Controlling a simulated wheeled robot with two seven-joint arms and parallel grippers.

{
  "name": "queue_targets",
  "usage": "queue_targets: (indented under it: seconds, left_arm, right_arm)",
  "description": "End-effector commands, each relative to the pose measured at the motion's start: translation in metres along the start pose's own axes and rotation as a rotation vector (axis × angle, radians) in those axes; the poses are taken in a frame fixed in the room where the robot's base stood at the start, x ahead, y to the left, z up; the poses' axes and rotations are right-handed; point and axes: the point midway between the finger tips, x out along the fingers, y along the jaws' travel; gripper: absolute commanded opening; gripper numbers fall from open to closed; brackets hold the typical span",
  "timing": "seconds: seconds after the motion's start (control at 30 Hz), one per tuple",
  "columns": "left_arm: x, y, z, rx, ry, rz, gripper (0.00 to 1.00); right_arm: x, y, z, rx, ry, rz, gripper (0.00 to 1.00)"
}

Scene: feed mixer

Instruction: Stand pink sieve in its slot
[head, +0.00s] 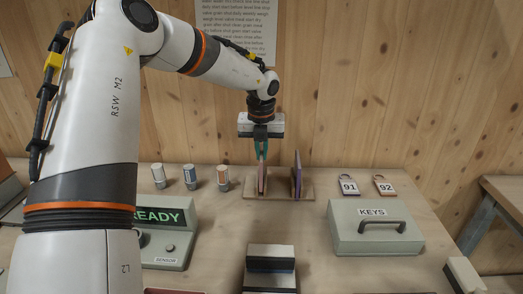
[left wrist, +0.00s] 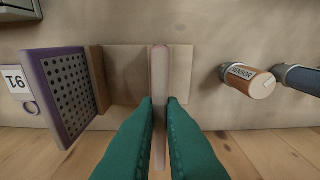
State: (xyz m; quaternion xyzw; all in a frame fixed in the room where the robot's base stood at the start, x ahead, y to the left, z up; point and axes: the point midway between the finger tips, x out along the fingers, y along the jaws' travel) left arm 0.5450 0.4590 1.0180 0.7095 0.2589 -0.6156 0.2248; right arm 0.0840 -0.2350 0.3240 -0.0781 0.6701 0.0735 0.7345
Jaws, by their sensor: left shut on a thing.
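My left gripper (head: 261,153) has green fingers pointing down over the rear of the table. In the left wrist view its fingers (left wrist: 160,110) are shut on the pink sieve (left wrist: 160,72), which shows edge-on. In the head view the pink sieve (head: 262,181) is upright over the left part of a wooden rack (head: 279,193). Its lower edge is at or very close to the rack base (left wrist: 126,78); I cannot tell if it is seated in a slot. A purple sieve (head: 297,177) stands at the rack's right end and also shows in the left wrist view (left wrist: 70,88). My right gripper is not in view.
Several small cylinders (head: 190,177) stand left of the rack. A READY sensor box (head: 170,240) is front left. A KEYS box (head: 375,232) and tags 91 (head: 348,186) and 92 (head: 384,186) are at right. A dark-and-pale block (head: 270,265) is in front.

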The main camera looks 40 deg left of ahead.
Motion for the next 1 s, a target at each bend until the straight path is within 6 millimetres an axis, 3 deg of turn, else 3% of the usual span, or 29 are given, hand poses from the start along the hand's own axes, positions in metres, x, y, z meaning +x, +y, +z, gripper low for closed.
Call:
queue_targets:
  seconds: [0.63,0.67,0.8,1.0]
  left_arm:
    - [0.017,0.0,0.002,0.0,0.001,0.0,0.0]
    - [0.015,0.0,0.002,0.0,0.001,0.0,0.13]
    - [0.015,0.0,0.002,0.0,0.001,0.0,0.34]
    - [0.016,0.0,0.002,0.0,0.0,0.0,0.34]
  right_arm:
    - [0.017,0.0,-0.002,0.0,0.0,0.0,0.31]
    - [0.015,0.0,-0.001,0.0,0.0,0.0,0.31]
    - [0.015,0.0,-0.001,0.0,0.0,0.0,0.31]
    - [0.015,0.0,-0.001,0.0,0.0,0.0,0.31]
